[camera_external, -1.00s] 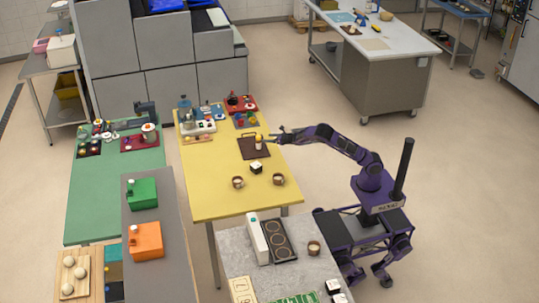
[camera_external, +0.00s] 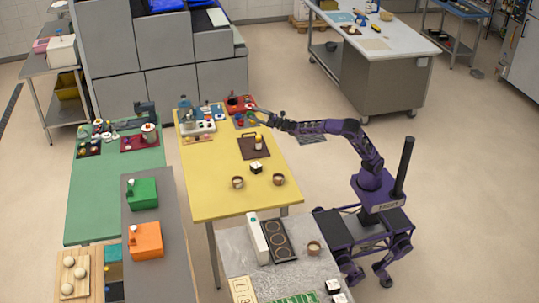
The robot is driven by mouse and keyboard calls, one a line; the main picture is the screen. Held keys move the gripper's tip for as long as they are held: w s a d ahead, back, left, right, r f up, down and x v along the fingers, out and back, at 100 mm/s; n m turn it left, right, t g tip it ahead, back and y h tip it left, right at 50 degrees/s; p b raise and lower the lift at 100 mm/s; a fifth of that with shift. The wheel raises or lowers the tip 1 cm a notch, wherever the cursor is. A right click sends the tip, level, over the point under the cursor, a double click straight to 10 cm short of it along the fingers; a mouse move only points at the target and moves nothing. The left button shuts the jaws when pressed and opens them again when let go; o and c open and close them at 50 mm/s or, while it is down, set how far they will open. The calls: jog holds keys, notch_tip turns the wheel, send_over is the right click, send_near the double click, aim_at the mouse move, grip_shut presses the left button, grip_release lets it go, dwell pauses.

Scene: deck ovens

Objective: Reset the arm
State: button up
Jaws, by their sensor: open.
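My gripper (camera_external: 252,113) is at the end of my purple arm, above the far right edge of the yellow table (camera_external: 216,180). It is open, and I see nothing held in it.
Two brown cups (camera_external: 238,182) and a black-and-white box (camera_external: 255,167) stand on the yellow table. A grey table (camera_external: 230,265) with a dark hob (camera_external: 278,240) stands in front. The floor right of my arm is clear.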

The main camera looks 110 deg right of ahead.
jog(key=s+a+r+m+h, duration=0.15)
jog(key=a+r+m, duration=0.25)
jog(key=r+m, duration=0.55)
jog(key=s+a+r+m+t+h+p, duration=0.1)
jog(key=s+a+r+m, duration=0.35)
jog(key=m, duration=0.75)
jog(key=s+a+r+m+h, duration=0.1)
jog(key=a+r+m+h, duration=0.1)
jog(key=r+m, duration=0.75)
jog(key=s+d+f+m+g+y+p, duration=0.15)
jog(key=d+m, duration=0.55)
jog(key=m, duration=0.7)
jog(key=s+a+f+n+y+b, duration=0.1)
jog(key=s+a+f+n+y, duration=0.2)
jog(key=a+f+n+y, duration=0.65)
jog(key=s+a+f+n+y, duration=0.4)
jog(key=a+f+n+y, duration=0.3)
jog(key=a+n, duration=0.45)
jog(key=s+a+f+n+g+h, duration=0.1)
jog(key=s+a+f+n+g, duration=0.3)
jog(key=s+f, duration=0.6)
jog(key=s+a+f+n+g+h, duration=0.1)
jog(key=s+a+f+n+g, duration=0.3)
jog(key=s+f+n+g, duration=0.3)
notch_tip(320, 180, down, 4)
jog(key=s+n+b, duration=0.1)
jog(key=s, duration=0.1)
jog(key=shift+s+a+r, duration=0.2)
jog(key=shift+s, duration=0.2)
